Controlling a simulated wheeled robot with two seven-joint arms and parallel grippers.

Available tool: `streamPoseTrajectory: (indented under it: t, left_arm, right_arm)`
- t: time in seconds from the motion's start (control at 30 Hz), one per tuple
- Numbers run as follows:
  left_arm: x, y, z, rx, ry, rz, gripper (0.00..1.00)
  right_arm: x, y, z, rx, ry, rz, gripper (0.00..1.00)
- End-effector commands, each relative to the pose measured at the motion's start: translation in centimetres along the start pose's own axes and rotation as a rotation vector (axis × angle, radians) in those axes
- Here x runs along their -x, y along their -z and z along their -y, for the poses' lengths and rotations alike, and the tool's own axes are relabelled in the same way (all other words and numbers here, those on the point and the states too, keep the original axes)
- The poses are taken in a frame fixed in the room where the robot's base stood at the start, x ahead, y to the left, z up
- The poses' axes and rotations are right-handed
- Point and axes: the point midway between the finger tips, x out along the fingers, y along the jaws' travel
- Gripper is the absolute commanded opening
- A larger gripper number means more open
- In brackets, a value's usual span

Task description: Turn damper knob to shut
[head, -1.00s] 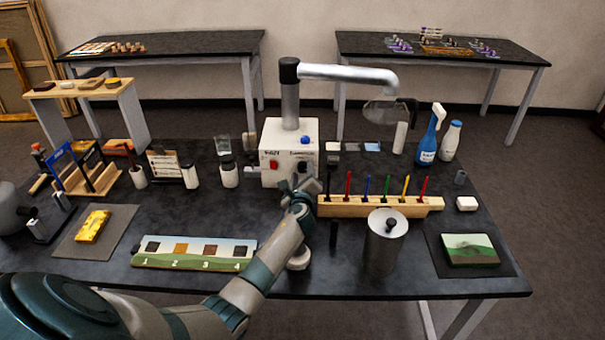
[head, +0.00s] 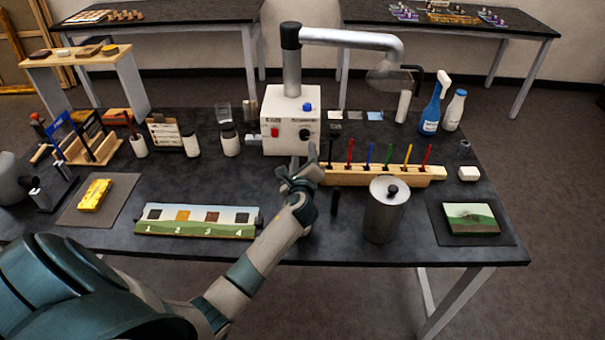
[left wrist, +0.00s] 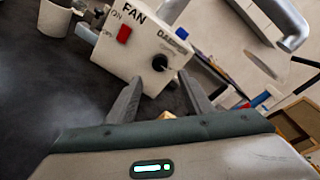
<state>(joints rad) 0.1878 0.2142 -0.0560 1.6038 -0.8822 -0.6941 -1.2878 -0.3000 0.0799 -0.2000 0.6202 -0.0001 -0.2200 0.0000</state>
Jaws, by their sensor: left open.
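The white box (head: 291,120) stands at the back middle of the dark table, under a metal duct. Its front carries a black damper knob (head: 305,133) at the right and a red fan switch (head: 275,132) at the left. In the left wrist view the knob (left wrist: 160,62) shows beyond and between my fingers, under the "DAMPER" lettering. I cannot read its setting. My left gripper (head: 302,160) is open and empty, in front of and below the knob, apart from it; its fingers also show in the left wrist view (left wrist: 160,88). My right gripper is not in view.
A wooden rack (head: 375,175) of coloured tools stands just right of my left gripper. A metal canister (head: 385,210) stands in front of it. A picture strip (head: 195,220) lies left of my forearm. White jars (head: 230,140) stand left of the box.

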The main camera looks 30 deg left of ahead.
Motion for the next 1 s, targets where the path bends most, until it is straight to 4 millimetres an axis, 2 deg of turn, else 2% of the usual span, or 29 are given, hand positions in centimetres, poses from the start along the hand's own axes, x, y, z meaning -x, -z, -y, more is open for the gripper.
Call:
streamPoseTrajectory:
  t: [0.3,0.5,0.67,1.0]
  left_arm:
    - [5.5,0.2,-0.1,0.001,0.001,-0.001,0.47]
    - [7.7,0.1,-0.1,0.000,-0.001,0.000,0.47]
    - [8.3,0.0,0.0,-0.001,0.000,0.000,0.47]
    - [8.4,0.0,0.0,-0.001,0.000,0.000,0.47]
  right_arm:
    - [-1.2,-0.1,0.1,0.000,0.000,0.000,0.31]
    - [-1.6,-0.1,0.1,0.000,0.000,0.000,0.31]
    - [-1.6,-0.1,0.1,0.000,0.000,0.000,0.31]
    - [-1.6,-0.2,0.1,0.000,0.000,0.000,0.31]
